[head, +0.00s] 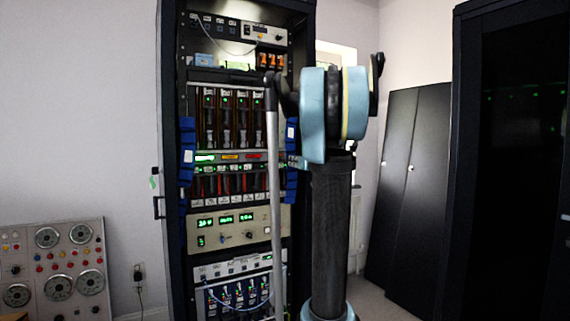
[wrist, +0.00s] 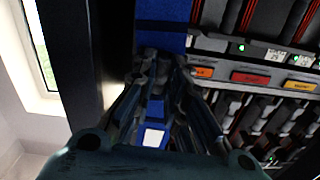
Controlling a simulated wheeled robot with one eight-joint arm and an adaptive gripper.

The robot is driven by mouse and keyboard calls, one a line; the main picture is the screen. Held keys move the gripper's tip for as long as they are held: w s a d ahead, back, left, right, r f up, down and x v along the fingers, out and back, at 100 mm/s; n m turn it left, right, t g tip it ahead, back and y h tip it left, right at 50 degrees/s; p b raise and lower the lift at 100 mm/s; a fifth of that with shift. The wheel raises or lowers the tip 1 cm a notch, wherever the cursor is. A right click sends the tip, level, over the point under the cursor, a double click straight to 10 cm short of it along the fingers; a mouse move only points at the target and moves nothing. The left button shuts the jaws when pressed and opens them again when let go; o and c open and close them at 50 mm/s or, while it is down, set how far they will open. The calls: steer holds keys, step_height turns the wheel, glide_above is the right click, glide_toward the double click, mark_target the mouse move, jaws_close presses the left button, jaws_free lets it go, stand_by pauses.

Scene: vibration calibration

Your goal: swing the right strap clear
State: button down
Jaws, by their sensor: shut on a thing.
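The right strap (head: 291,135) is a blue band on the right side of the rack front, partly hidden by my arm in the head view. In the wrist view the blue strap (wrist: 165,14) runs down from the top edge and between the fingers, with a white patch (wrist: 153,138) on it. My gripper (wrist: 163,70) is shut on this strap, close against the rack's edge. The fingertips are hard to make out in the head view, behind my arm. A matching left strap (head: 187,150) hangs on the rack's left side.
The tall dark rack (head: 172,240) holds several instrument modules with lit displays and cables, right beside the strap. A dial panel (head: 52,262) stands at the lower left. Dark panels (head: 402,185) lean at the wall on the right, near a large black cabinet (head: 510,170).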

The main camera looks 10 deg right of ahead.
steer(key=shift+w+d+n, duration=0.3)
steer(key=shift+d+n, duration=0.1)
steer(key=shift+d, duration=0.4)
steer(key=c, duration=1.6)
jaws_free()
steer(key=shift+f, duration=0.1)
steer(key=v, duration=1.2)
